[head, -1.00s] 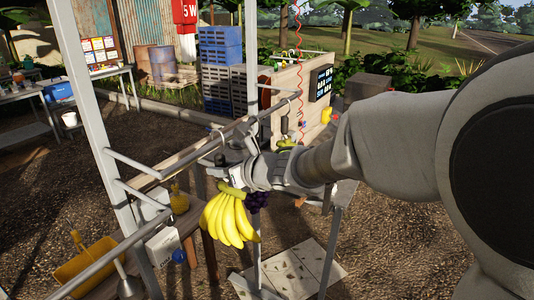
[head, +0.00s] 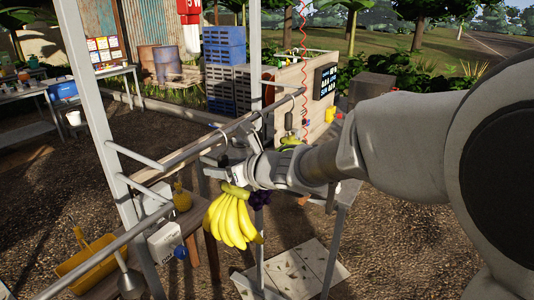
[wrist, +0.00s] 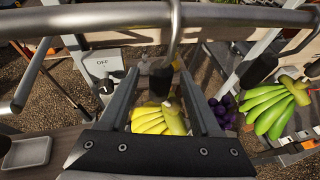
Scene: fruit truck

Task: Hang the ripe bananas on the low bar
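The ripe yellow bananas (head: 232,218) hang as a bunch below my gripper (head: 228,160) in the head view. In the wrist view the bunch (wrist: 158,118) shows between and beyond the fingers. A metal hook (wrist: 176,32) with a black block (wrist: 160,78) at its lower end is at a bar (wrist: 100,17). The block lies between the fingertips of my gripper (wrist: 160,80), with a gap seeming to show on each side. In the head view, a hook shows at the upper bar (head: 270,111). A lower bar (head: 105,252) runs toward the front left.
Green bananas (wrist: 268,108) hang from another hook at the right in the wrist view. Dark grapes (wrist: 220,112) lie beside the yellow bunch.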

